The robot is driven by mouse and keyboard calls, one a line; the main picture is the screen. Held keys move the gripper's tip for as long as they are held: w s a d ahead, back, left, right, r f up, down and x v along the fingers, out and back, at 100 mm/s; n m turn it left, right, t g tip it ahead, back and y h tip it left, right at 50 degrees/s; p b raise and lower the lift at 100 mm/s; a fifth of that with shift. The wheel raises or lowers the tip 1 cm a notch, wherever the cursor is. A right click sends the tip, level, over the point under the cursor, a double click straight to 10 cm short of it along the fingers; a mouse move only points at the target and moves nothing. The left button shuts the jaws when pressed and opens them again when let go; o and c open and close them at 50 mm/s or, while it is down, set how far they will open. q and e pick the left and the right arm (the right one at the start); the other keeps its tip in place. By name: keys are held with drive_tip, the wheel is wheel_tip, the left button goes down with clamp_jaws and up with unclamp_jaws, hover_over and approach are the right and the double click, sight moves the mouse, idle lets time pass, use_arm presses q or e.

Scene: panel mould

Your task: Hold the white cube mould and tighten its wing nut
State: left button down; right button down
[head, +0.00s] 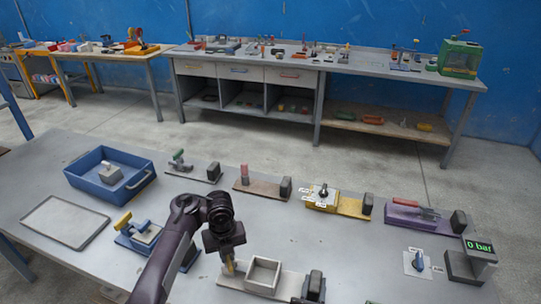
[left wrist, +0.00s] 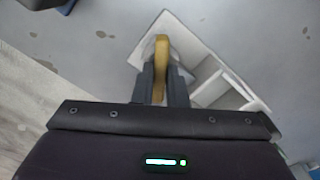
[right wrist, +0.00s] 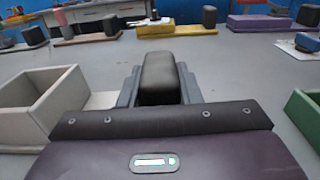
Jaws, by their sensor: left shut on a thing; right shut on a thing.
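The white cube mould (head: 263,274) is an open-topped box on a pale board near the front of the table. It also shows in the left wrist view (left wrist: 208,90) and at the left of the right wrist view (right wrist: 40,103). My left gripper (head: 230,264) is shut on the yellow wing nut (left wrist: 161,55) at the mould's left side; the fingers hide its lower part. My right gripper (right wrist: 158,90) is shut on the black block (right wrist: 158,75) at the right end of the mould's board. The block's lower part is hidden between the fingers.
A blue bin (head: 110,174) and an empty grey tray (head: 65,222) are further left. Other boards, including a yellow one (head: 350,207) and a purple one (head: 418,217), line the far edge. A pressure display (head: 478,250) reads 0 bar.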

use_arm(q)
drive_tip(key=m, duration=0.4)
drive_tip(key=shift+m, duration=0.4)
idle(0.4)
drive_tip(key=c, duration=1.5)
unclamp_jaws()
drive_tip(key=shift+o, duration=0.3)
